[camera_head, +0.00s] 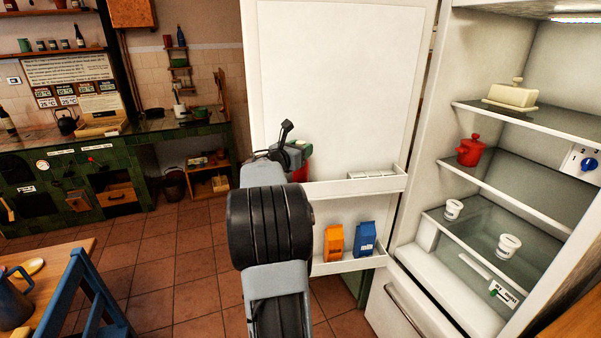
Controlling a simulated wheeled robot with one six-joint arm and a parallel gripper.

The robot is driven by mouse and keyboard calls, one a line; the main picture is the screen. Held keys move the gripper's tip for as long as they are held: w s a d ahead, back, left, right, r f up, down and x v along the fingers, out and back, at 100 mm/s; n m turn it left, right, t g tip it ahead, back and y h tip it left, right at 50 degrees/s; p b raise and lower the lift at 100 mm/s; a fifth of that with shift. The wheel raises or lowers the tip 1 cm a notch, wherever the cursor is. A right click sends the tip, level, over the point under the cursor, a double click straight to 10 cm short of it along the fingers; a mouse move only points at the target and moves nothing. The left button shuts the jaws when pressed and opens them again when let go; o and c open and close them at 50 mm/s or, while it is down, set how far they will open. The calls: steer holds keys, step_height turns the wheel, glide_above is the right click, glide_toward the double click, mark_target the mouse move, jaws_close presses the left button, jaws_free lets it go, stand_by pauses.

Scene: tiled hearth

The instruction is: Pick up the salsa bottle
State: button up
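A red item with a green top (305,150), which looks like the salsa bottle, stands at the left end of the upper shelf of the open fridge door. My gripper and arm hide much of it, and no label is readable. My gripper (288,145) is in front of the door, just left of this item and overlapping it in the picture. I cannot tell whether they touch, or whether the fingers are open or shut.
The fridge door (335,75) is open. Its lower shelf holds an orange carton (334,242) and a blue carton (365,239). A red pot (470,150), a butter dish (511,95) and white tubs are inside the fridge. A blue chair (95,290) stands lower left.

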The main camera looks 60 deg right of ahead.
jaws_close()
steer(key=shift+r, duration=0.1)
stand_by(0.4)
